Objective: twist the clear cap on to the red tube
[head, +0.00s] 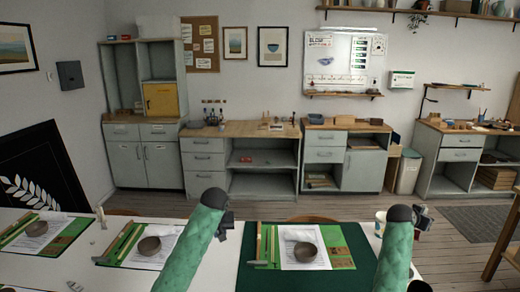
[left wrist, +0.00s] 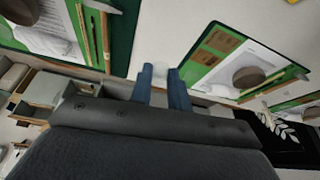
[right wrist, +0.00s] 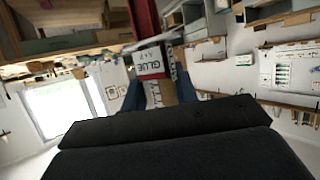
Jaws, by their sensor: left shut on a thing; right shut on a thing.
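In the left wrist view, my left gripper (left wrist: 160,82) has its blue fingers shut on a small pale, see-through piece, the clear cap (left wrist: 160,70).
The white table (head: 85,265) is below my arms. On it lie green mats (head: 343,260) with paper sheets and brown bowls (head: 305,251). Grey cabinets (head: 205,165) line the far wall, with floor between.

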